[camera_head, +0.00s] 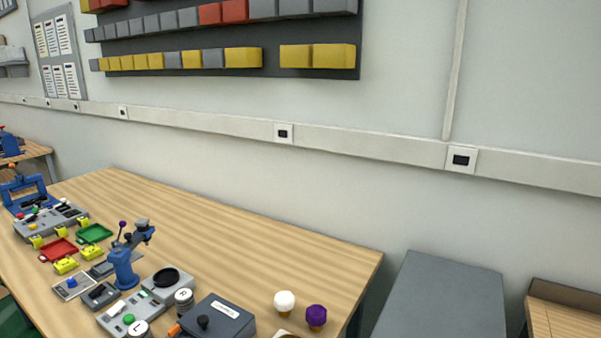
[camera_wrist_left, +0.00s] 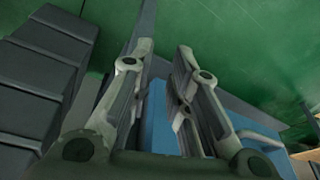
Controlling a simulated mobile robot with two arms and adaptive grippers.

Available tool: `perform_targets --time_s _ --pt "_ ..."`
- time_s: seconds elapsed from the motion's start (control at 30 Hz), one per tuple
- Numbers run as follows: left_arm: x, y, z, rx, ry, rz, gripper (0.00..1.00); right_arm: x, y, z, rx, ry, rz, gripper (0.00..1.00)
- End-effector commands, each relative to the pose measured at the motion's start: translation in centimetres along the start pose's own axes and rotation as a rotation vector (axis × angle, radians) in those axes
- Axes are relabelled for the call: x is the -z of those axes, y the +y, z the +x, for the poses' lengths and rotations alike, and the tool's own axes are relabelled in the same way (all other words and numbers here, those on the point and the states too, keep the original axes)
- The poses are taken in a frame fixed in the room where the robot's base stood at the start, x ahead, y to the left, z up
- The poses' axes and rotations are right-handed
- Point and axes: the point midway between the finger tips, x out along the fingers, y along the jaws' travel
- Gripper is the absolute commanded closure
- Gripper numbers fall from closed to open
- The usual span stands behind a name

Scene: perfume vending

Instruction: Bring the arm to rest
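My left gripper (camera_wrist_left: 165,85) fills the middle of the left wrist view. Its two fingers stand apart with a gap between them, and nothing is held. Green and blue surfaces show behind the fingers. Neither of my arms shows in the head view, and my right gripper is not seen.
A wooden table (camera_head: 230,235) holds a blue press (camera_head: 122,268), a green tray (camera_head: 94,234), a red tray (camera_head: 58,250), and white (camera_head: 285,303) and purple (camera_head: 316,317) round-topped items. A grey cabinet (camera_head: 440,297) stands to its right. Wall bins (camera_head: 245,57) hang above.

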Motion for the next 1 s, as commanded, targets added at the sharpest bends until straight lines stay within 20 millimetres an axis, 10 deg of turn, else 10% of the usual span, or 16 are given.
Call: perform_targets --time_s 0.2,0.5,0.8,1.0 --pt "-4.9 0.5 11.4 -0.005 -0.046 0.007 0.82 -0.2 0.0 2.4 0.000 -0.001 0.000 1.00" --pt "-14.4 1.1 23.2 -0.012 -0.102 0.020 0.82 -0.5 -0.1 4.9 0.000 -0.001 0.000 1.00" --pt "-25.0 1.2 29.8 -0.016 -0.150 0.032 0.82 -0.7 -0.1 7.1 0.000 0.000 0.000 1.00" --pt "-28.5 1.2 30.8 -0.017 -0.163 0.037 0.82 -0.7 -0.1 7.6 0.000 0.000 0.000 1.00"
